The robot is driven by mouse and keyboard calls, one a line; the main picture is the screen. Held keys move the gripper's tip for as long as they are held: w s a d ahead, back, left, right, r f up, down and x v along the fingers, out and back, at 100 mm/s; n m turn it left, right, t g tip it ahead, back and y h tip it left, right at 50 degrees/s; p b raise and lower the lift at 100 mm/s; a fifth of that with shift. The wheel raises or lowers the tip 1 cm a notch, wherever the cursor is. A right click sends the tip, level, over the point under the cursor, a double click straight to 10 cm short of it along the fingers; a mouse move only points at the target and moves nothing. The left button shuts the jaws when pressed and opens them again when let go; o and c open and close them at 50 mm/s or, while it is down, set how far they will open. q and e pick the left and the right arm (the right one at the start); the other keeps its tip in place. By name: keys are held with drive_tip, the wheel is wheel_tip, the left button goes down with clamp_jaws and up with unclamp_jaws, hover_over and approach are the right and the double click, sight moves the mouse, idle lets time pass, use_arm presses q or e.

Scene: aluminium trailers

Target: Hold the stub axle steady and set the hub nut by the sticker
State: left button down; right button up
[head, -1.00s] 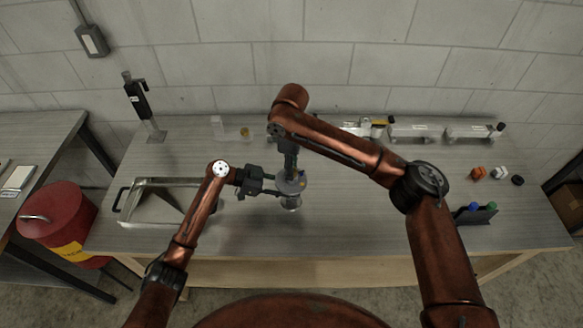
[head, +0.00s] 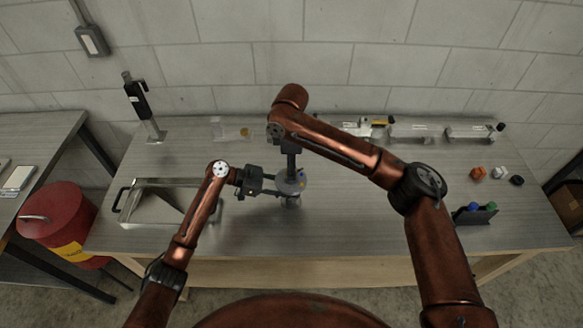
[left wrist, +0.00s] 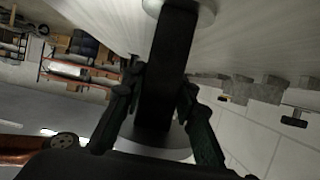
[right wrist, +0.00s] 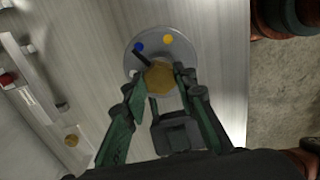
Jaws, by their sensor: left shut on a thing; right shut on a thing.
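The stub axle stands upright on the bench in the head view. Its grey round hub (right wrist: 190,80) carries a blue dot and a yellow dot near the rim, with a dark pointer (right wrist: 142,56) between the nut and the dots. The brass hub nut (right wrist: 159,77) sits at the hub's centre. My right gripper (right wrist: 160,84) comes from above and is shut on the nut; it also shows in the head view (head: 289,165). My left gripper (left wrist: 155,85) is shut on the dark post (left wrist: 170,60) of the stub axle, below the hub, and comes from the left in the head view (head: 272,184).
Grey trailer-like parts (head: 415,131) line the back. Small coloured pieces (head: 478,173) and a dark rack (head: 475,216) stand at right. The middle right is clear.

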drive_tip(key=o, duration=0.9)
drive_tip(key=shift+w+d, duration=0.1)
drive_tip(key=shift+d, duration=0.05)
drive_tip(key=shift+o, duration=1.1)
drive_tip(key=shift+r, duration=0.1)
wheel_tip(320, 180, up, 12)
use_arm(q)
drive_tip(key=c, duration=1.5)
unclamp_jaws()
drive_tip(key=shift+o, duration=0.2)
